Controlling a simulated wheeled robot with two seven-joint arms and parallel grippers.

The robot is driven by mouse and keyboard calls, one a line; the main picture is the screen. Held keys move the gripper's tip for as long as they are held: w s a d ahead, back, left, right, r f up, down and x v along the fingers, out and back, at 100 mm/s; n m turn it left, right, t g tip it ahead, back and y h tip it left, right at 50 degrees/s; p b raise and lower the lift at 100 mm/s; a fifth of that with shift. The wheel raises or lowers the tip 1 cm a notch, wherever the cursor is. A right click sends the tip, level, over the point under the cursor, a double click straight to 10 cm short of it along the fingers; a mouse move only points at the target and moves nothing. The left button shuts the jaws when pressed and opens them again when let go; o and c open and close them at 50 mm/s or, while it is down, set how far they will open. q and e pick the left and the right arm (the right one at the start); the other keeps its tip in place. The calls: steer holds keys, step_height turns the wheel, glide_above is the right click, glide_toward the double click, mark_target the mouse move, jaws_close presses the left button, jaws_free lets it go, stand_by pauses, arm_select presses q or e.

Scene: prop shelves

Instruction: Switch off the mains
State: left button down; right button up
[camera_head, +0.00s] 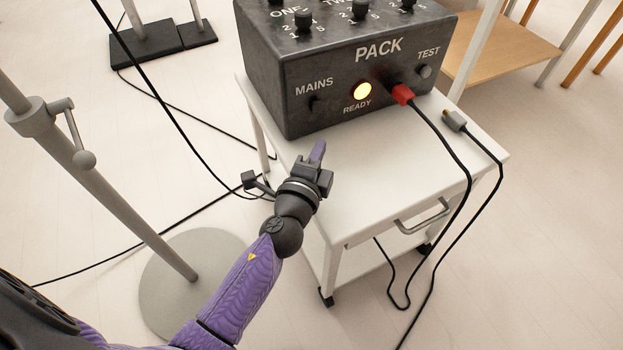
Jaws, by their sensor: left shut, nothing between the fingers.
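The dark PACK box (352,72) stands on a white trolley. Its front face carries a small dark MAINS switch (317,104) at the left, under the MAINS label. To its right, the round READY lamp (362,91) glows yellow. A dark TEST knob (424,71) sits at the far right of that face. My left gripper (318,150) is shut and empty over the trolley top, its fingertips below and in front of the MAINS switch and apart from it. Which way the switch is set is too small to tell. My right gripper is not in view.
A red plug (402,94) is in the box front, and a grey plug (454,120) lies loose on the white trolley (400,170). Their black cables hang over the trolley's front. A grey stand (120,200) with a round base is at the left.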

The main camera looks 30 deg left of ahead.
arm_select(q)
steer(key=s, duration=0.4)
steer(key=shift+s+d+f+b, duration=0.25)
steer(key=shift+s+d+b, duration=0.05)
steer(key=shift+b, duration=0.05)
steer(key=shift+s+r, duration=0.1)
steer(key=shift+s, duration=0.45)
